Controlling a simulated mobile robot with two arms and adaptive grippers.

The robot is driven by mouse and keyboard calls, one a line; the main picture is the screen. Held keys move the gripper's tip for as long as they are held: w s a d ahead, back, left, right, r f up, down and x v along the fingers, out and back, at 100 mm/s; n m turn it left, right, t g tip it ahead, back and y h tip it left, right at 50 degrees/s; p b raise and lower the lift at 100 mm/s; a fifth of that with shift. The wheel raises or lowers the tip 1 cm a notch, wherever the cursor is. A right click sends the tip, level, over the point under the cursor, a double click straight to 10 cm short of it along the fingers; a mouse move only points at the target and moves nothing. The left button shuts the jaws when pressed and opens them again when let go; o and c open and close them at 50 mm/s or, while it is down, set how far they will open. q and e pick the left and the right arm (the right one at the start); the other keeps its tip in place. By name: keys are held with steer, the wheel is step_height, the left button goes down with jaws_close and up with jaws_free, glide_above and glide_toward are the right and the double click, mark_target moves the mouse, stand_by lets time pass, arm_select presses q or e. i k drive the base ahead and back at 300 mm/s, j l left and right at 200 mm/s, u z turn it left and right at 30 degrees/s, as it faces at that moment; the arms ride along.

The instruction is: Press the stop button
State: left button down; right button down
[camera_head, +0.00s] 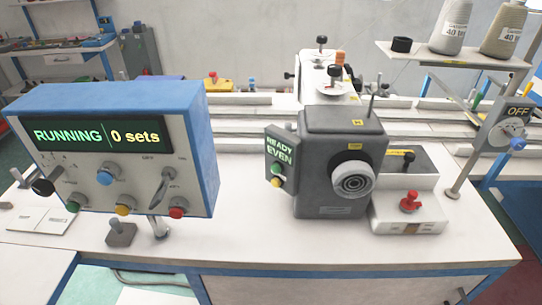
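A blue and grey control box (125,150) stands at the left on a short post. Its display (98,134) reads "RUNNING" and "0 sets". Along its lower front are a green button (75,203), a yellow button (124,210) and a red button (177,212). A red knob-like control (409,202) also sits on a low white box (408,226) at the right. I cannot read any label that says which red control is the stop button. Neither of my grippers is in view.
A dark grey machine head (338,160) with a "READY EVEN" panel (279,160) stands mid-table. Thread cones (451,27) sit on a shelf at the upper right, above an "OFF" dial (510,125). The white tabletop (245,235) is clear between control box and machine.

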mark_target(174, 212)
steer(key=j+z, duration=0.15)
steer(key=j, duration=0.65)
steer(key=j+z, duration=0.1)
steer(key=j, duration=0.65)
steer(key=k+j+z, duration=0.15)
steer(key=j, duration=0.6)
steer(key=j+z, duration=0.1)
steer(key=j, duration=0.7)
steer(key=k, duration=0.05)
